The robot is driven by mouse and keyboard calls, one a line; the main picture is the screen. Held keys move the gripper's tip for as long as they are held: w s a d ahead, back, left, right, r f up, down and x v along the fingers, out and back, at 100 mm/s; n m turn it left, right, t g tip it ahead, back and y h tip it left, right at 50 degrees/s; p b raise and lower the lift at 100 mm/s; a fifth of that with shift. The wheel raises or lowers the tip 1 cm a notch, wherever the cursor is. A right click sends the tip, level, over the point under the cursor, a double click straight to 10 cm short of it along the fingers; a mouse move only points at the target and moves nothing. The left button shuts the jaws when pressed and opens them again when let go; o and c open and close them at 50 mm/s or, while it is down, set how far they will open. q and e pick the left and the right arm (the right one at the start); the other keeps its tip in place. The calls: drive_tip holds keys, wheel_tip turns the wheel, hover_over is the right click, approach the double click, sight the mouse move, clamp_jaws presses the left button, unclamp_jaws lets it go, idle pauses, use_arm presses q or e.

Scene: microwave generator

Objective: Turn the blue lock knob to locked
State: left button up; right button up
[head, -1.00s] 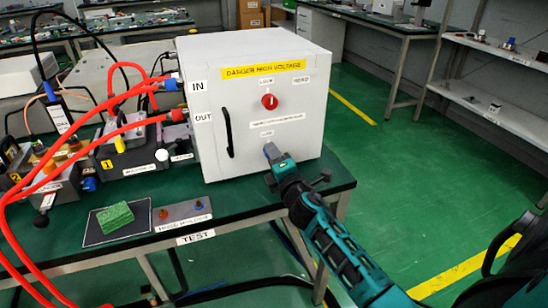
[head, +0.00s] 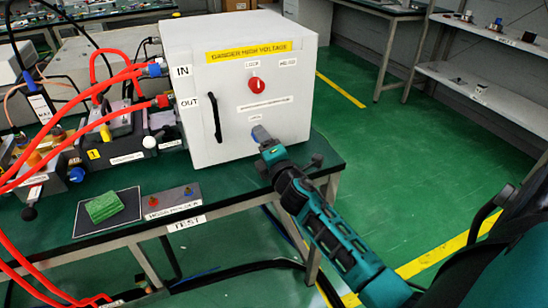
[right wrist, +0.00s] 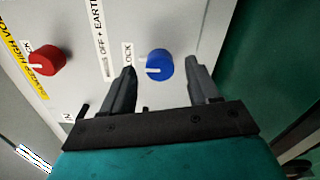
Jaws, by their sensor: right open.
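The blue lock knob (right wrist: 159,64) sits on the white high-voltage box's front, beside a LOCK label (right wrist: 128,55). Its white mark points left, toward that label, in the right wrist view. In the head view my right gripper hides the knob. My right gripper (right wrist: 163,72) is open, with one finger on each side of the knob and visible gaps between. In the head view, the right gripper (head: 259,136) is at the lower front of the white box (head: 185,60). My left gripper is not in view.
A red knob (head: 257,84) sits above on the box, and a black handle (head: 215,117) is to its left. Red cables (head: 95,80) run on the left. A green block (head: 104,206) lies on the table (head: 150,228). Open floor lies to the right.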

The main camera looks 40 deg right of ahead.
drive_tip(key=v, duration=1.2)
drive_tip(key=s+a+f+m+g+y+p, duration=0.3)
drive_tip(key=s+a+f+m+g+y, duration=0.3)
drive_tip(key=s+a+f+m, duration=0.6)
wheel_tip(320, 180, down, 2)
drive_tip(key=a+m, duration=0.2)
drive_tip(key=m, duration=0.1)
drive_tip(key=shift+m+g, duration=0.3)
drive_tip(key=shift+g, duration=0.1)
drive_tip(key=shift+f, duration=0.1)
